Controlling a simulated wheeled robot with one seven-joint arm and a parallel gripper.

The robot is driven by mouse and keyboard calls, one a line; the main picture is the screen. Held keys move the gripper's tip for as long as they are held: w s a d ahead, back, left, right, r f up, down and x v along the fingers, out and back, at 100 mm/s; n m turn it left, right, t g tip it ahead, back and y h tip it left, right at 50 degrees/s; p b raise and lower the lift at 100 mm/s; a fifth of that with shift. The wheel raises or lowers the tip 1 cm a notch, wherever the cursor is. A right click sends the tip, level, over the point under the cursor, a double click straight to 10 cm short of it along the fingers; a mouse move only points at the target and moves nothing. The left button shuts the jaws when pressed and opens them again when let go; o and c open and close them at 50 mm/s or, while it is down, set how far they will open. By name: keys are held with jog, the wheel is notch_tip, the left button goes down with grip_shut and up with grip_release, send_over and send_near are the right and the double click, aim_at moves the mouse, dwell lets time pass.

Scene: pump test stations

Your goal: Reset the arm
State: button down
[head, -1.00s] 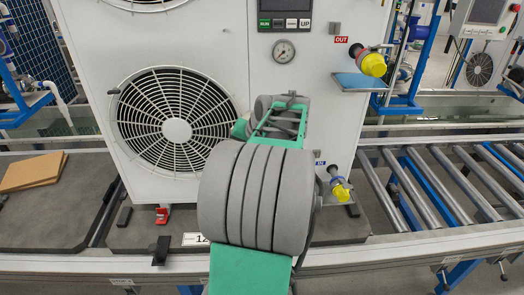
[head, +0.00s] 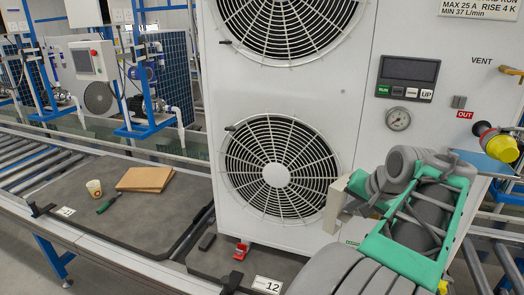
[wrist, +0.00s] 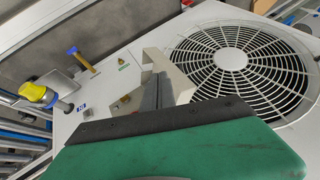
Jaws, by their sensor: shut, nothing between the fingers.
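My gripper (head: 337,203) is at the end of my green and grey arm, in front of the white test unit (head: 370,140), just right of its lower fan grille (head: 275,165). Its pale fingers also show in the wrist view (wrist: 163,78), shut and empty over the unit's white front. My arm covers the unit's lower right part in the head view. I cannot tell how far the fingertips are from the panel.
A yellow-capped OUT port (head: 500,145) sticks out at the right, below the yellow VENT handle (head: 511,71). The wrist view shows a yellow-capped IN port (wrist: 38,94) and a blue-tipped lever (wrist: 80,58).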

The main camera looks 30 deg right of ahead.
jog(key=w+a+f+n+y, duration=0.1)
jog(key=w+a+n, duration=0.15)
jog(key=a, duration=0.35)
jog(key=w+a+f+n, duration=0.1)
jog(key=w+a+f, duration=0.1)
jog(key=w+a, duration=0.3)
jog(key=s+a+f+n+g, duration=0.1)
jog(key=s+a+f+n, duration=0.2)
jog(key=a, duration=1)
jog(key=s+a+f+n+g+y, duration=0.1)
jog(key=a+f+n, duration=0.5)
jog(key=a, duration=0.7)
jog(key=shift+s+g, duration=0.6)
jog(key=shift+s, duration=0.5)
jog(key=shift+f, duration=0.1)
